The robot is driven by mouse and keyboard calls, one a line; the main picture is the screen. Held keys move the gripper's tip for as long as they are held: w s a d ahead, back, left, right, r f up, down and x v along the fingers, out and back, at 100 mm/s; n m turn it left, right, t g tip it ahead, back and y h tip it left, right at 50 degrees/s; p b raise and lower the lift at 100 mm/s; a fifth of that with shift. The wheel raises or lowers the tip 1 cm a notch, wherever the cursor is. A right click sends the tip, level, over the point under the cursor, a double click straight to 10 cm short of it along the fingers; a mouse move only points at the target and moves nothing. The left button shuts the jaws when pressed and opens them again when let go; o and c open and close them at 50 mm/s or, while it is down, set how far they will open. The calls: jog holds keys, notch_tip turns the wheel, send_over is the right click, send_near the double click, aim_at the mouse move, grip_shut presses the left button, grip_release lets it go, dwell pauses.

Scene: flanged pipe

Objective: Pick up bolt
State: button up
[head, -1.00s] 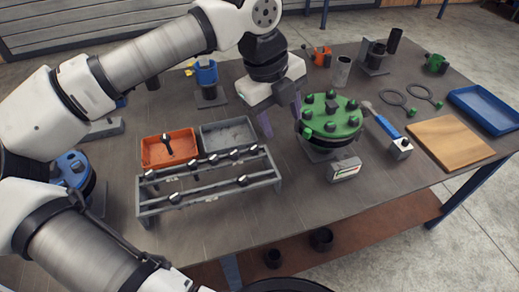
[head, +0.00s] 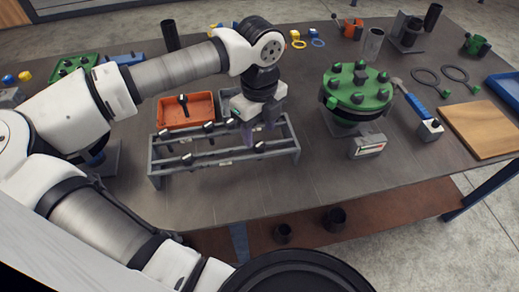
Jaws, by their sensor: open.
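A grey rack (head: 168,179) stands near the front of the table, with several dark bolts lying across its rails. One bolt (head: 187,158) lies on the front rail left of centre, and another bolt (head: 259,147) lies on the front rail to the right. A further bolt (head: 208,127) is on the back rail. My gripper (head: 257,136) points down at the right part of the rack, its purple fingers apart and close to the right front bolt. The fingers and wrist hide part of the rails there. I cannot tell whether the fingers touch the bolt.
An orange tray (head: 172,121) with one bolt in it lies behind the rack, beside a grey tray largely hidden by my arm. A green flange (head: 357,98) with several bolts stands to the right, near a hammer (head: 412,100) and a wooden board (head: 487,128).

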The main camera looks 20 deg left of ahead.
aim_at(260, 144)
notch_tip(260, 144, down, 4)
jog(key=shift+r+b, duration=0.1)
jog(key=shift+b, duration=0.25)
grip_shut()
